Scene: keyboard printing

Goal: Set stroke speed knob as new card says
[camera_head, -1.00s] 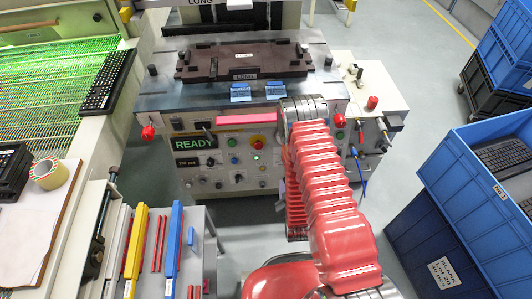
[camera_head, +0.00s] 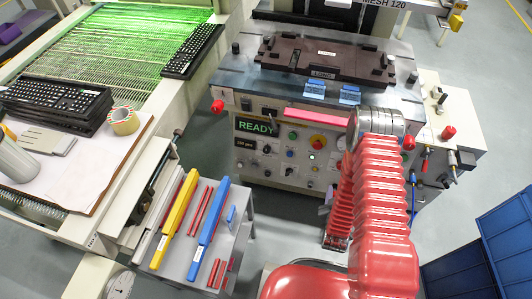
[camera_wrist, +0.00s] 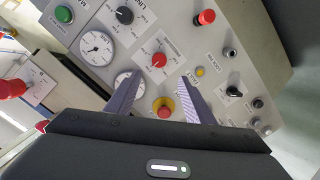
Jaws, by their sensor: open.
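In the wrist view, a grey control panel holds a black pointer knob (camera_wrist: 125,15) with a dial scale, a red knob (camera_wrist: 159,60) with marks around it, and a smaller black knob (camera_wrist: 234,90). The label lettering is too small and tilted to tell which is the stroke speed knob. My gripper (camera_wrist: 160,78) is open and empty in front of the panel. Its fingers frame a red mushroom button on a yellow ring (camera_wrist: 164,108); contact cannot be told. In the head view my arm hides the gripper. No card is clearly readable.
The machine front (camera_head: 285,165) has a lit READY display (camera_head: 257,127). A dial gauge (camera_wrist: 97,48) and a green button (camera_wrist: 65,14) show near the knobs. A side bench with coloured bars (camera_head: 205,225) stands left, blue crates (camera_head: 505,240) right. Grey floor lies between.

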